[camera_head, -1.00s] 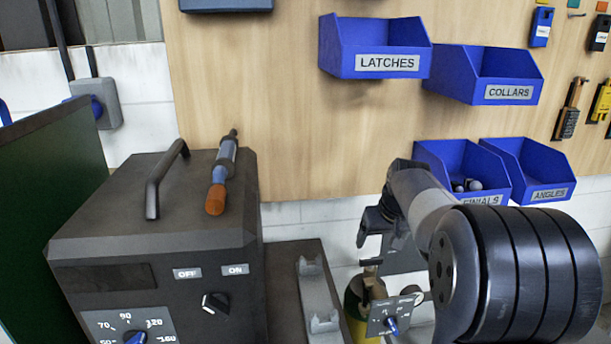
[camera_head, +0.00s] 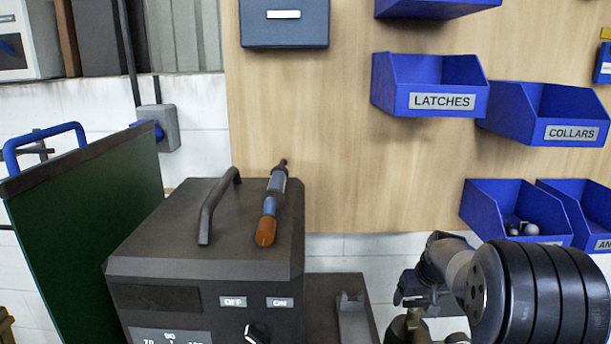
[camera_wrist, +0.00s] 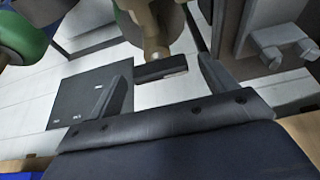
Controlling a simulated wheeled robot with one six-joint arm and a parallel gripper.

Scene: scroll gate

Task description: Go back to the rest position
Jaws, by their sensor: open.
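My gripper (camera_wrist: 160,95) shows in the wrist view with its two dark fingers spread apart and nothing between them. In the head view my arm is at the lower right, and the gripper end (camera_head: 412,290) hangs below the blue bins, partly hidden by my own wrist. In the wrist view, a brass-coloured fitting (camera_wrist: 152,35) and a dark block lie beyond the fingers; I cannot tell their exact distance.
A dark control box (camera_head: 205,250) with a handle stands at centre left, with an orange-tipped tool (camera_head: 267,225) on top. A green panel (camera_head: 90,230) stands left of it. Blue bins, including LATCHES (camera_head: 430,85) and COLLARS (camera_head: 550,113), hang on the wooden board (camera_head: 310,130).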

